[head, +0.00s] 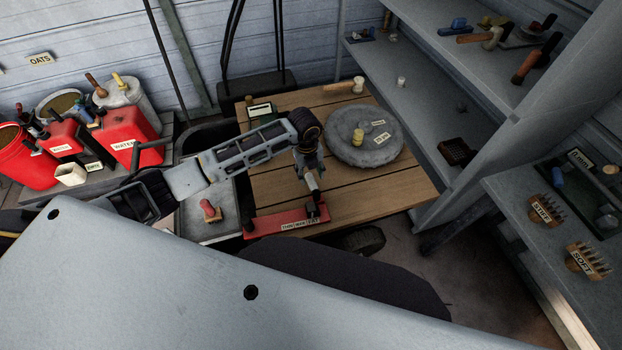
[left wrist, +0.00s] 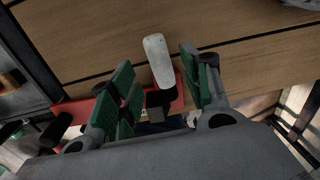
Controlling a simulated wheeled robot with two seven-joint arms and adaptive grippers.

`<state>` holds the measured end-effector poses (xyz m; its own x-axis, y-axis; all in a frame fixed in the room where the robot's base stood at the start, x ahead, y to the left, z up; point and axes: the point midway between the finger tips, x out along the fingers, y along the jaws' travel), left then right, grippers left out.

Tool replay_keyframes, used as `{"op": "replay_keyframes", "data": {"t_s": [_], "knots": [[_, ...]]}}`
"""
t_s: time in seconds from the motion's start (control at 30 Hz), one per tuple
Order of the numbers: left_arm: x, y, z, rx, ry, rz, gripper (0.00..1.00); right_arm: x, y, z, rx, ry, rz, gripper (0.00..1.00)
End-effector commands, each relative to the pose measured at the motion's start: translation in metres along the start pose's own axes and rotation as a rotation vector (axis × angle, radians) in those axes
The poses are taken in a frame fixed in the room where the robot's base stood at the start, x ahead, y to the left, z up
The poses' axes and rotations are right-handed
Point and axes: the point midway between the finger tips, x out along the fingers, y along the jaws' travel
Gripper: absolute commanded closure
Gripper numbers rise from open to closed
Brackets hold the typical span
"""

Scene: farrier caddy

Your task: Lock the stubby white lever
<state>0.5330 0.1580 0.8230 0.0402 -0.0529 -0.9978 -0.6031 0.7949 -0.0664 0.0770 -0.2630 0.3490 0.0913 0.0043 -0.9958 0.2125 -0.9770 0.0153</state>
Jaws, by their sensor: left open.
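The stubby white lever (left wrist: 158,60) shows in the left wrist view as a pale, rounded bar. Its lower end meets a dark mount on a red base (left wrist: 82,109). My left gripper (left wrist: 156,68) is open, with green-padded fingers on either side of the lever. Gaps show between the lever and both fingers. In the head view my left gripper (head: 311,180) is above the right end of the red base (head: 272,219), which lies at the table's near edge. The gripper partly hides the lever there. My right gripper is not in view.
A round grey slab (head: 350,152) lies on the wooden table (head: 405,188) behind the gripper. A red-handled stamp-like tool (head: 211,210) is on a grey surface at left. Red cans (head: 130,140) are farther left. Grey shelves (head: 425,110) stand at right.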

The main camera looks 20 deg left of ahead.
Motion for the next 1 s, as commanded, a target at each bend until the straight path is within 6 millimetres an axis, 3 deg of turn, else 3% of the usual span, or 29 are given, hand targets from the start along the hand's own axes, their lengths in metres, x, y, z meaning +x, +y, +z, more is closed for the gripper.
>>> {"op": "replay_keyframes", "data": {"t_s": [0.2, 0.4, 0.8, 1.0], "knots": [[0.028, 0.0, -0.001, -0.001, 0.002, 0.0, 0.52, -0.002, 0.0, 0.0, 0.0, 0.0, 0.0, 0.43], [0.043, 0.0, 0.0, -0.001, 0.001, 0.0, 0.52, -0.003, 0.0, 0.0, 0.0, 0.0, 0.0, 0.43], [0.048, 0.0, 0.0, 0.0, 0.0, 0.0, 0.52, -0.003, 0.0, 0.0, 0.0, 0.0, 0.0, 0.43], [0.048, 0.0, 0.0, -0.001, 0.0, 0.0, 0.75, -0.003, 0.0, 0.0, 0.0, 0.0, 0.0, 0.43]]}}
